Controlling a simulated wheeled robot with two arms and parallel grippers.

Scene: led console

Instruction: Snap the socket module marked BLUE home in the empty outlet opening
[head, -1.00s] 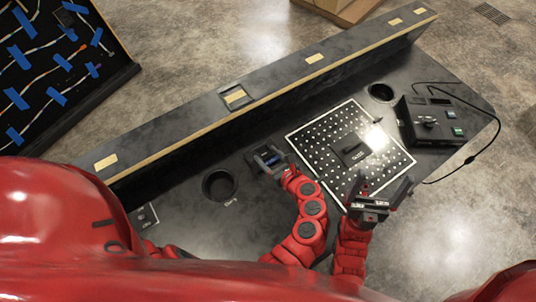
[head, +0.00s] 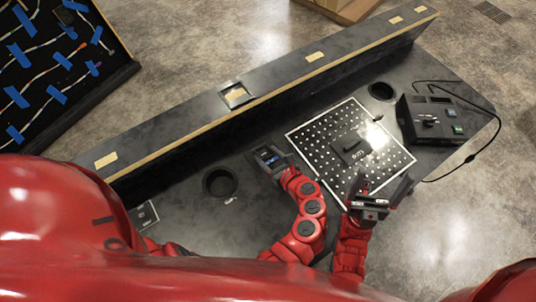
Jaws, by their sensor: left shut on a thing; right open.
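My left gripper (head: 274,164) is shut on a small dark module with a blue mark (head: 270,158), held near the left edge of the perforated board; whether it touches the desk I cannot tell. The empty outlet opening (head: 236,94) is a square recess with a tan inside, in the top of the long raised ledge, up and left of the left gripper. My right gripper (head: 377,192) is open and empty over the lower right part of the perforated board.
The white-edged perforated board (head: 322,121) carries a dark block (head: 352,147). A control box (head: 428,122) with a cable stands at right. Round holes (head: 220,182) and (head: 382,91) open in the desk. The raised ledge (head: 180,128) runs along the back.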

